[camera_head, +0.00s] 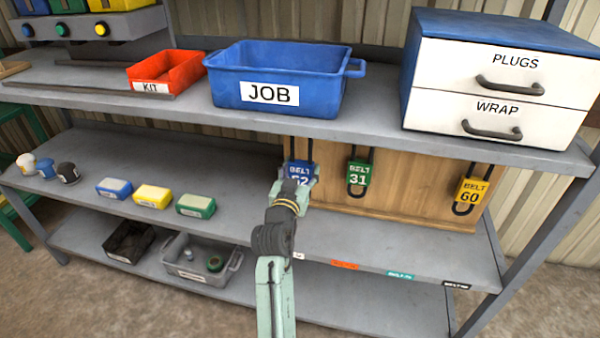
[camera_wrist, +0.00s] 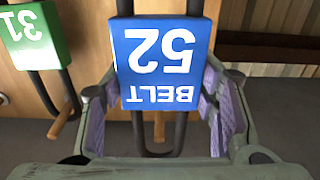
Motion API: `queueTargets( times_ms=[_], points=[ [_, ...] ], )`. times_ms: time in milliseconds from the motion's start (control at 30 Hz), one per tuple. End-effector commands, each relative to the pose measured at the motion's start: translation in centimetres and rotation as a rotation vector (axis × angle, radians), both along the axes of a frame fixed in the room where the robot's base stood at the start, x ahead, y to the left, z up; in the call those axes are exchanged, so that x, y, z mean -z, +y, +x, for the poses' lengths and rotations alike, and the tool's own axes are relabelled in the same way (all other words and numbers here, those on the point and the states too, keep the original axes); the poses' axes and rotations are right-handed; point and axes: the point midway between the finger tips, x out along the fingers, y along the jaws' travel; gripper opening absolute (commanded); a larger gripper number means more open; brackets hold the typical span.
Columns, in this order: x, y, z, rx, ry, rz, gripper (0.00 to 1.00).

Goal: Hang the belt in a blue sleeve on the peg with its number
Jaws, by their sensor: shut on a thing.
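The belt in a blue sleeve (camera_head: 298,171), marked BELT 52, is upright in front of the wooden board (camera_head: 415,185). My gripper (camera_head: 300,184) is shut on its sleeve. In the wrist view, the blue sleeve (camera_wrist: 163,52) appears upside down between the purple-padded fingers. A wooden peg (camera_wrist: 159,128) shows between the strands of its black loop. I cannot tell whether the loop bears on it. The peg's number is not visible. A green-sleeved BELT 31 (camera_head: 359,174) and a yellow-sleeved BELT 60 (camera_head: 472,191) hang to the right. The upper shelf hides their tops in the head view.
The upper shelf (camera_head: 375,124) overhangs the board. It bears a blue JOB bin (camera_head: 325,90), a red KIT bin (camera_head: 185,67) and a drawer unit (camera_head: 480,115). Small blue, yellow and green boxes stand left on the middle shelf (camera_head: 235,160), with bare shelf behind them.

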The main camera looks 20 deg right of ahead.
Motion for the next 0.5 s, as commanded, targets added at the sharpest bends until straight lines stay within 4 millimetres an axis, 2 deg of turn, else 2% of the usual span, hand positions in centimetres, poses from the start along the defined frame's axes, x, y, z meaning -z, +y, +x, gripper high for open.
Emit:
queueTargets(
  times_ms=[500],
  points=[
    [-0.1,-1.2,1.7,0.0,-0.002,-0.002,0.24]
  ],
)
